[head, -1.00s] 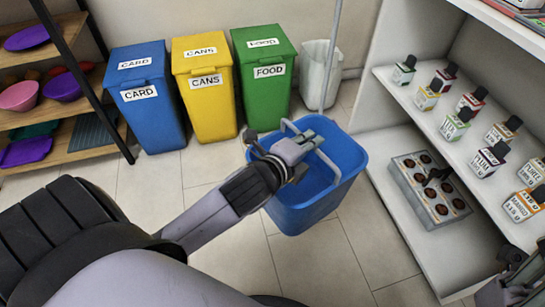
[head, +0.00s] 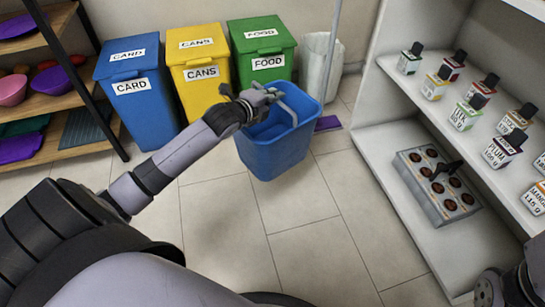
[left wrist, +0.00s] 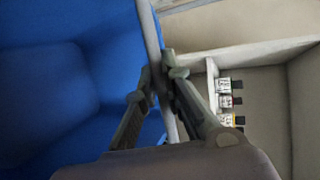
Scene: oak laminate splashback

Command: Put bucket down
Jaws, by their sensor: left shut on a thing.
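A blue bucket (head: 272,157) with a pale handle (head: 284,106) is in front of the green bin in the head view. My left gripper (head: 264,97) is shut on the handle at the bucket's rim side. In the left wrist view the fingers (left wrist: 158,85) close around the thin grey handle bar, and the bucket's blue inside (left wrist: 50,90) fills the left. The bucket is close to upright. I cannot tell whether its base touches the floor. Only a part of my right arm shows at the lower right of the head view; its fingertips are not seen.
Blue (head: 140,90), yellow (head: 203,75) and green (head: 262,50) bins and a white bin (head: 318,65) line the wall. A purple mop or broom head (head: 328,124) lies behind the bucket. A white shelf (head: 385,145) stands right. The tiled floor (head: 310,240) in front is clear.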

